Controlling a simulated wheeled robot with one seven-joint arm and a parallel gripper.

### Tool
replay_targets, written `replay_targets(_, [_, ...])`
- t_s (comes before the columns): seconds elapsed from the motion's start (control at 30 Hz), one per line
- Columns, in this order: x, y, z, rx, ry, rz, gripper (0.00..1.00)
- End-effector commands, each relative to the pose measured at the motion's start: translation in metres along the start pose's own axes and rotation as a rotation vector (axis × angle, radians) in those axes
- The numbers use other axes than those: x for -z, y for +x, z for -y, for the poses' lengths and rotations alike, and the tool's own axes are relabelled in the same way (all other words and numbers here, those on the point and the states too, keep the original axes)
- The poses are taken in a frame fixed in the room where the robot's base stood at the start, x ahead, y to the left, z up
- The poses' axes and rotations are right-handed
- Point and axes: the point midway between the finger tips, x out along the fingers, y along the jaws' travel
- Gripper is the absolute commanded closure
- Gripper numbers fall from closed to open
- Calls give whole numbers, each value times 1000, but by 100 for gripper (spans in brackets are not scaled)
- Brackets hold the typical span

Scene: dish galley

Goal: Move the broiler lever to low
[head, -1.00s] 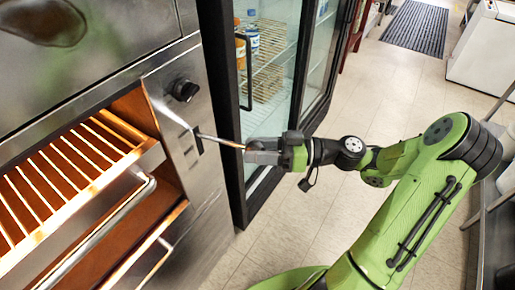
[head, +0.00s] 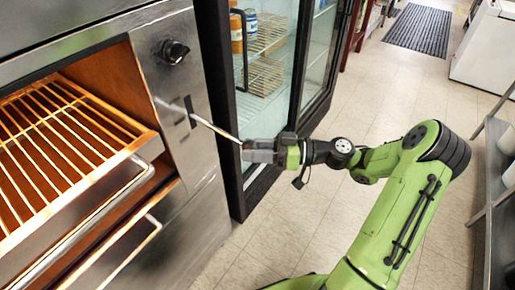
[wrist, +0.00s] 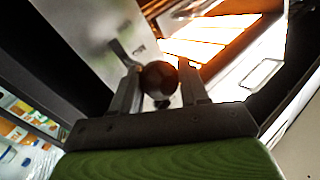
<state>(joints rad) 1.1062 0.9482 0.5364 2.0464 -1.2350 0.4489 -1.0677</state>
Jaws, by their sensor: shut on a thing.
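The broiler lever (head: 217,131) is a thin metal rod coming out of a dark slot in the oven's steel front panel. In the head view it slopes down and right from the slot to my gripper (head: 246,151). My gripper is shut on the lever's outer end, and its fingers hide that end in the head view. In the wrist view, a dark round knob (wrist: 158,80) sits between the two fingers of my gripper (wrist: 160,88). The lever's shaft (wrist: 123,54) runs behind it toward the panel. Any position marks are too small to read.
A black dial (head: 173,51) sits above the slot. The open broiler with its wire rack (head: 62,140) is at left. A glass-door fridge (head: 270,85) stands close behind my gripper. The tiled floor (head: 385,95) is clear at right.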

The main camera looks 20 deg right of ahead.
Motion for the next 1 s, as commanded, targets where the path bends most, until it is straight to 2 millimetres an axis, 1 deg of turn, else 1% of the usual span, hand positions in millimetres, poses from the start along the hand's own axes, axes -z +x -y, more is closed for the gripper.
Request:
replay_targets(0.03, [-21,3,-6,2,9,10,100])
replay_targets(0.2, [-45,7,-15,2,7,9,100])
replay_targets(0.3, [-54,10,-19,2,6,7,100])
replay_targets(0.53, [-63,13,-24,2,5,7,100])
replay_targets(0.93, [-65,13,-24,2,9,10,100])
replay_targets(0.97, [-65,13,-24,2,10,10,53])
replay_targets(1.0, [-65,13,-24,3,9,9,46])
